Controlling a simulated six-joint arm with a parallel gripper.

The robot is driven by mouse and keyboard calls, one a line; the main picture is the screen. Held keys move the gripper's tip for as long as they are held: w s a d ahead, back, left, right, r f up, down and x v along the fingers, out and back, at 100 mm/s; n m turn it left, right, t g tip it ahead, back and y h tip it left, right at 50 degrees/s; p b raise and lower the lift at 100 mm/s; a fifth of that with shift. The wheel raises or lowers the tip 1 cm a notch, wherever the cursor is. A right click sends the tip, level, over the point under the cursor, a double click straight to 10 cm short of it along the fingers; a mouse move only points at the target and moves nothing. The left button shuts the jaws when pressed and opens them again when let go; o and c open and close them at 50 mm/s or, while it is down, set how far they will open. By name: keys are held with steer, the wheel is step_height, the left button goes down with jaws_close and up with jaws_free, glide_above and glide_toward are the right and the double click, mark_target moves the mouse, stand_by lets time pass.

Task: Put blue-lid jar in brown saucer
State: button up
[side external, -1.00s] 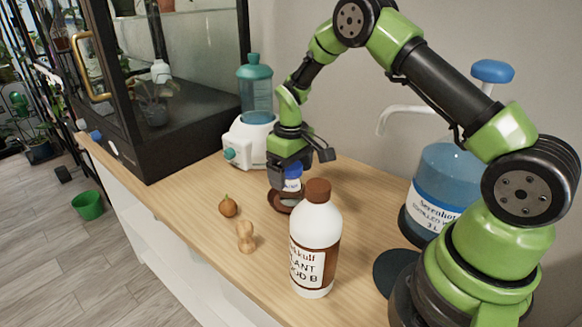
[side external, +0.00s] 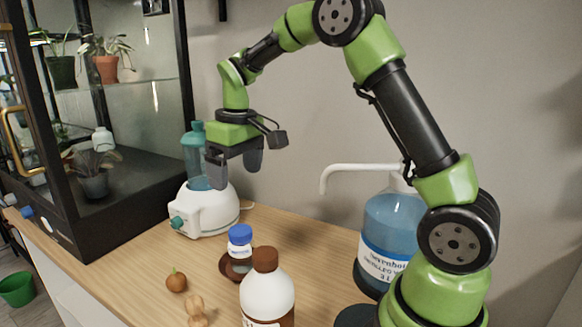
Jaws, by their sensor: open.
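The blue-lid jar (side external: 240,252) stands upright in the brown saucer (side external: 226,268) on the wooden bench. The saucer is partly hidden by the jar and by the brown-capped bottle in front. My gripper (side external: 236,172) is open and empty, well above the jar and apart from it, in front of the white device with the teal bottle.
A white bottle with a brown cap (side external: 267,290) stands close in front of the saucer. A small onion-like bulb (side external: 176,281) and a wooden figure (side external: 196,311) lie to the left. The white device (side external: 205,212) is behind. A large blue dispenser bottle (side external: 388,238) stands right.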

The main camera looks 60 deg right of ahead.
steer(key=s+a+r+m+t, duration=0.25)
steer(key=s+a+r, duration=0.35)
steer(key=s+r, duration=0.4)
steer(key=s+a+f+t+y, duration=0.1)
steer(key=s+a+t, duration=0.1)
steer(key=s, duration=0.9)
steer(key=shift+a+f+m+t+y, duration=0.2)
steer(key=shift+f+m+t+y, duration=0.2)
steer(key=shift+t, duration=0.45)
